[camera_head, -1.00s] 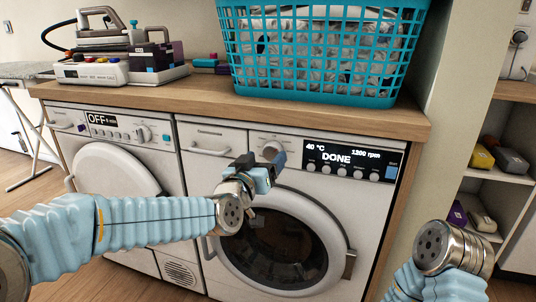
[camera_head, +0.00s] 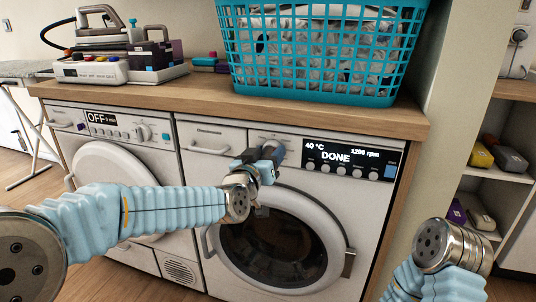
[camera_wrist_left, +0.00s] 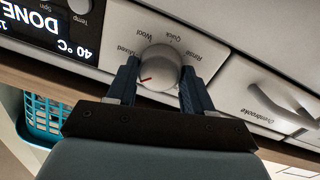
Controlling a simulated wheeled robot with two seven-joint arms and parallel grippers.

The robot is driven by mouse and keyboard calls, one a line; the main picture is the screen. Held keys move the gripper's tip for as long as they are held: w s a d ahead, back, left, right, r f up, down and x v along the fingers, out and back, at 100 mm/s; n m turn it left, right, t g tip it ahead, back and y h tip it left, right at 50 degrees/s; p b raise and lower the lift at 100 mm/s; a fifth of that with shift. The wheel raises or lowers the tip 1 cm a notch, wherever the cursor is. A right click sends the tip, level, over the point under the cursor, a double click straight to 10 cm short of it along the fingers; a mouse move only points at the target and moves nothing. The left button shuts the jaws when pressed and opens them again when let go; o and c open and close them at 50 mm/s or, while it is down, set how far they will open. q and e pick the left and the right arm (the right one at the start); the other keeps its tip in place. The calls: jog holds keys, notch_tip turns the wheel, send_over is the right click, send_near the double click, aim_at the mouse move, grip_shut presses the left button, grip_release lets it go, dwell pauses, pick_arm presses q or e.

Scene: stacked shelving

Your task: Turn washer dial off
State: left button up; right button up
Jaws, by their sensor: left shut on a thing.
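The washer (camera_head: 230,240) is the right-hand machine under the counter, and its display (camera_head: 345,158) reads DONE, 40 °C and 1200 rpm. My left gripper (camera_head: 275,152) is at the upper panel, left of the display, and hides the dial in the head view. In the left wrist view the round white dial (camera_wrist_left: 159,68) with a red mark sits between the two dark fingers (camera_wrist_left: 158,85), which are shut on it. Labels such as Mixed, Wool, Quick and Rinse ring the dial. My right arm shows at the lower right, with its gripper out of view.
A second machine (camera_head: 90,140) with a display reading OFF stands to the left. A teal laundry basket (camera_head: 320,88) and a steam iron (camera_head: 105,30) stand on the wooden counter (camera_head: 200,95). Open shelves (camera_head: 500,175) are at the right.

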pick_arm(q)
jog(key=shift+f+n+b, duration=0.25)
jog(key=shift+n+b, duration=0.35)
jog(key=shift+b, duration=0.35)
jog(key=n+b, duration=0.6)
jog(key=shift+t, duration=0.3)
jog(key=shift+n+b, duration=0.8)
jog(key=shift+n, duration=0.2)
jog(key=shift+r, duration=0.1)
jog(key=o, duration=1)
jog(key=shift+o, duration=0.2)
